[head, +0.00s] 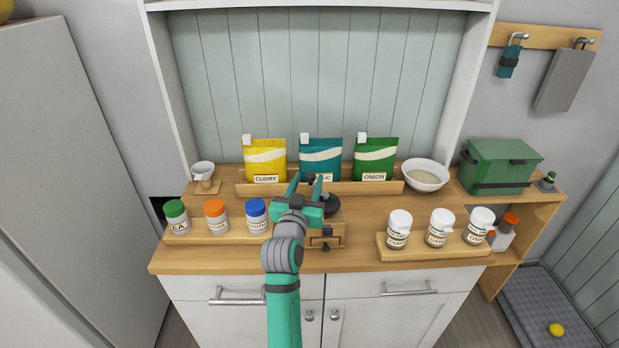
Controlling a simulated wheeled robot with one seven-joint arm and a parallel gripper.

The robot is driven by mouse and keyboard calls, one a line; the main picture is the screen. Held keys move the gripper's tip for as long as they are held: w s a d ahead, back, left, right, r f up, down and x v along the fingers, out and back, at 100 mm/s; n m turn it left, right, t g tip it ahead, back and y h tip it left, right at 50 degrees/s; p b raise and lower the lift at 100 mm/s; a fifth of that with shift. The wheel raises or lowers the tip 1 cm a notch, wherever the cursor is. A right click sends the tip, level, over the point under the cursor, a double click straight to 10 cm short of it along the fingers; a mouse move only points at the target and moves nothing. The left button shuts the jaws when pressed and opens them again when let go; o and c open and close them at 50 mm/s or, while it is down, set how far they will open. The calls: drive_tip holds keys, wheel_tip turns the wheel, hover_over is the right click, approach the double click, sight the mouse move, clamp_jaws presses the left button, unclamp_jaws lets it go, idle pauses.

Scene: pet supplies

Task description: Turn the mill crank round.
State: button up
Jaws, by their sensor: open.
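The mill (333,234) stands near the middle of the wooden counter, with a wooden body and a small drawer with a dark knob in front. Its dark rounded top (331,205) shows to the right of my gripper. My gripper (306,182) is open, its two green fingers pointing away from me toward the back of the counter. It is over or beside the mill's left part and hides much of it. I cannot make out the crank, nor whether a finger touches it.
Curry (265,160), teal (321,158) and onion (375,159) pouches stand behind on a wooden rack. Coloured-lid jars (215,217) stand left, white-lid jars (439,228) right. A bowl (425,176) and green box (497,167) are at back right.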

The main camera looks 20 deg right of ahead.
drive_tip(key=shift+x, duration=1.05)
drive_tip(key=shift+w+d, duration=0.15)
drive_tip(key=shift+d, duration=0.3)
drive_tip(key=shift+a, duration=0.1)
drive_tip(key=shift+c, duration=0.2)
